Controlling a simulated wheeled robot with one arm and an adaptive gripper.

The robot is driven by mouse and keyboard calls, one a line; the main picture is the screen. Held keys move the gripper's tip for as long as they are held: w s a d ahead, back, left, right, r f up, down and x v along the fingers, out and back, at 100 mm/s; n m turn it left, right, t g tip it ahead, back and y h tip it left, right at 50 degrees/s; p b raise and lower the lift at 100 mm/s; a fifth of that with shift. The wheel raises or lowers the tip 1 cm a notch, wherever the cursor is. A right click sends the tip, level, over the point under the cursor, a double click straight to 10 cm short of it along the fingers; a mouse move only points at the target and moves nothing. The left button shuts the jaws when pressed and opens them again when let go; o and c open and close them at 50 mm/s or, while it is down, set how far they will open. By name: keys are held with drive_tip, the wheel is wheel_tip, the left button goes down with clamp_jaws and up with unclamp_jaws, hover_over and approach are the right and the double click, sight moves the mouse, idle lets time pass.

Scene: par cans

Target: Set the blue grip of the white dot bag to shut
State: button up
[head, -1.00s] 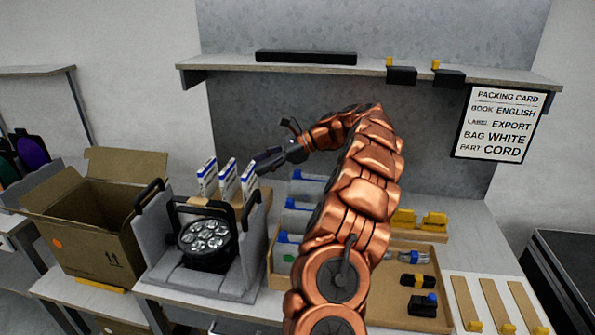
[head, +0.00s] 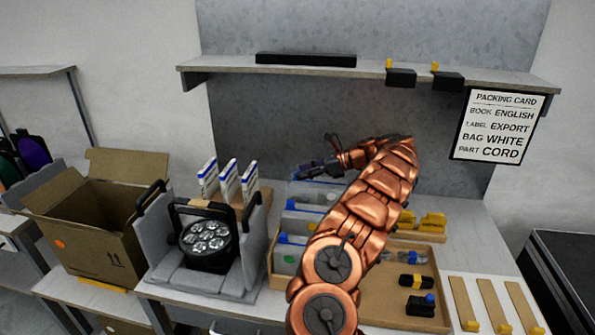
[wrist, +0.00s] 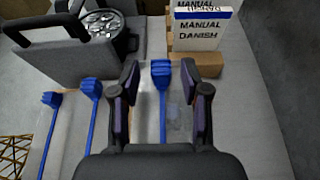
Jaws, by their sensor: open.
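Clear bags with blue grips lie in a row in the tray; three blue grips show in the wrist view, at left (wrist: 50,100), in the middle (wrist: 91,90) and at right (wrist: 161,72). Each is a long blue strip with a wider head. My gripper (wrist: 165,75) is open and empty, its fingers on either side of the right-hand grip, above it; contact is not visible. In the head view my gripper (head: 304,172) is over the rearmost bag (head: 316,195). I cannot make out a white dot on any bag.
Manuals (head: 228,181) stand in a holder left of the bags. A par can (head: 207,240) sits in grey foam beside an open carton (head: 98,225). A tray (head: 385,305) with small parts is at right. A packing card (head: 499,125) reads bag white. A shelf (head: 380,68) hangs above.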

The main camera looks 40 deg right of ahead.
drive_tip(key=shift+x, duration=1.3)
clamp_jaws()
